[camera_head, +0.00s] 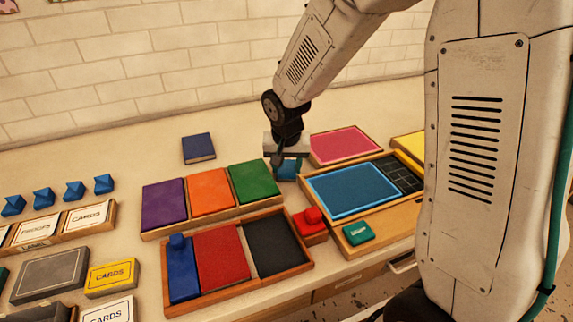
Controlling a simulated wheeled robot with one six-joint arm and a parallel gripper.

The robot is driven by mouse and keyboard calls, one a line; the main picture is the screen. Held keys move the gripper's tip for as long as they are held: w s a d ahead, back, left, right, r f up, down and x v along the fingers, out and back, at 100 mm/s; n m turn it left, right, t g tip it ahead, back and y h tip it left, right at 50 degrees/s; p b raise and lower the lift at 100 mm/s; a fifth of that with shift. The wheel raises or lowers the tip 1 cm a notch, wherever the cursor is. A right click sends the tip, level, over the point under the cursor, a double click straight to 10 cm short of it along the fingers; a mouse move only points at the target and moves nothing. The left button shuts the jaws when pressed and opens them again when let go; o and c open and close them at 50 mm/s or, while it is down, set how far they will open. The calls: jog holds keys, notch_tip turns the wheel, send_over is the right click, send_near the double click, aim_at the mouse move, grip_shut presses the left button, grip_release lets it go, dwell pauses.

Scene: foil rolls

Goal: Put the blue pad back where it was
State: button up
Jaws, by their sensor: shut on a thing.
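My gripper (287,158) is above the table behind the trays. It is shut on a small teal-blue block (290,169), mostly hidden by the fingers; I cannot tell its full shape or whether it touches the table. Other blue things are in view: a flat dark blue pad or book (198,147) on the table at the back, a narrow blue pad (183,275) with a blue knob in the left of the front tray, and a large light blue pad (352,190) in the right tray.
Purple (164,203), orange (210,190) and green (253,181) pads fill the middle tray. Red (220,257) and black (274,246) pads are in the front tray. A red block (312,221) stands near the right tray. A pink pad (346,145) lies behind. Bare table surrounds the dark blue item.

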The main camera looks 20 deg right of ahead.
jog(key=shift+f, duration=0.15)
jog(key=o, duration=1)
jog(key=v, duration=1.2)
jog(key=s+d+r+n, duration=0.1)
jog(key=s+r, duration=0.1)
jog(key=s, duration=0.7)
jog(key=s+d+r+n, duration=0.2)
jog(key=s, duration=0.7)
jog(key=s+d+r+n+g+y, duration=0.1)
jog(key=s+r, duration=0.1)
jog(key=s, duration=0.7)
jog(key=shift+d, duration=0.2)
